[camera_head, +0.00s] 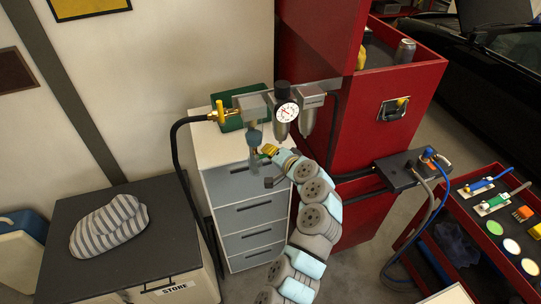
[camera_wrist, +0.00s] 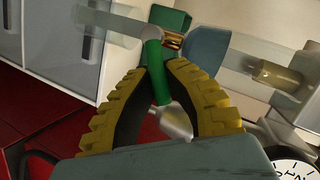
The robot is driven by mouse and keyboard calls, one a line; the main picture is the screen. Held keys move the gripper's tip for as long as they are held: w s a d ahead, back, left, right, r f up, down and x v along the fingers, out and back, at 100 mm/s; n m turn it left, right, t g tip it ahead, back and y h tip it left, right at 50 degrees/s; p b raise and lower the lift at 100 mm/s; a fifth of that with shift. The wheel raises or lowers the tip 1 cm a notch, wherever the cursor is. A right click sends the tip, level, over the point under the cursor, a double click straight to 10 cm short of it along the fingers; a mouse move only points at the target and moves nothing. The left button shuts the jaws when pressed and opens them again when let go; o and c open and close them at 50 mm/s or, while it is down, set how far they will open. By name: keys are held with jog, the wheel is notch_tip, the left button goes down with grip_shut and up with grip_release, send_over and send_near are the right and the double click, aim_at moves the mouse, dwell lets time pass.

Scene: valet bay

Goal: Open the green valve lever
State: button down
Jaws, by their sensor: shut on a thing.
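The green valve lever (camera_wrist: 152,85) is a slim green bar with a grey metal tip, hanging from a green block with a brass fitting (camera_wrist: 173,40) in the wrist view. My gripper (camera_wrist: 157,72) has yellow ribbed fingers, one on each side of the lever, and is shut on it. In the head view my gripper (camera_head: 268,160) is below the grey regulator body (camera_head: 252,106) and a blue part (camera_head: 254,137) at the wall-side air unit. The lever is too small there to make out clearly beside the fingers.
A yellow fitting (camera_head: 221,111) with a black hose sits left. A drawer cabinet (camera_head: 243,205) stands below and a red cabinet (camera_head: 385,125) to the right.

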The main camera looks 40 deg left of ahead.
jog(key=shift+s+a+r+n+b, duration=0.1)
jog(key=shift+r+n+b, duration=0.05)
jog(key=shift+n+b, duration=0.15)
jog(key=shift+r, duration=0.1)
dwell(0.4)
jog(key=c, duration=1.1)
grip_release()
jog(key=shift+o, duration=0.2)
